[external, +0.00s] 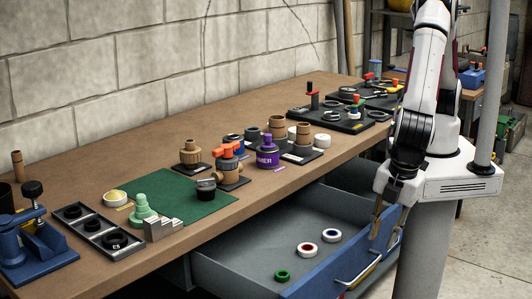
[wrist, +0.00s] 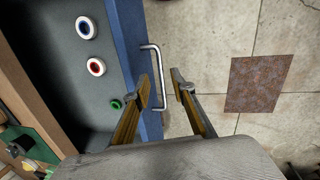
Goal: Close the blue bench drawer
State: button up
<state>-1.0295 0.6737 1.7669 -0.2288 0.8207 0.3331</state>
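The blue bench drawer (external: 335,281) stands pulled out below the wooden bench, with its blue front and pale bar handle (external: 360,274) facing the lower right. In the wrist view the drawer front (wrist: 127,32) runs down the picture, with the metal handle (wrist: 157,75) beside it. My gripper (external: 377,213) is over the right part of the drawer front in the external view. In the wrist view its two yellow-edged fingers (wrist: 166,91) are apart, with nothing held between them. The left finger is close to the handle; I cannot tell whether they touch.
Tape rolls in white-red (external: 307,249), white-blue (external: 331,235) and green (external: 282,275) lie inside the drawer. The bench top (external: 130,167) holds a green mat, pipe fittings, a purple can and a blue vise (external: 35,250).

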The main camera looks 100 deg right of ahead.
aim_at(368, 266)
jog(key=shift+w+a+r+m+t, duration=0.35)
jog(key=shift+w+a+r, duration=0.2)
jog(key=shift+w+a, duration=0.35)
jog(key=shift+f, duration=0.15)
jog(key=shift+x, duration=3.75)
jog(key=shift+s+a, duration=0.1)
grip_shut()
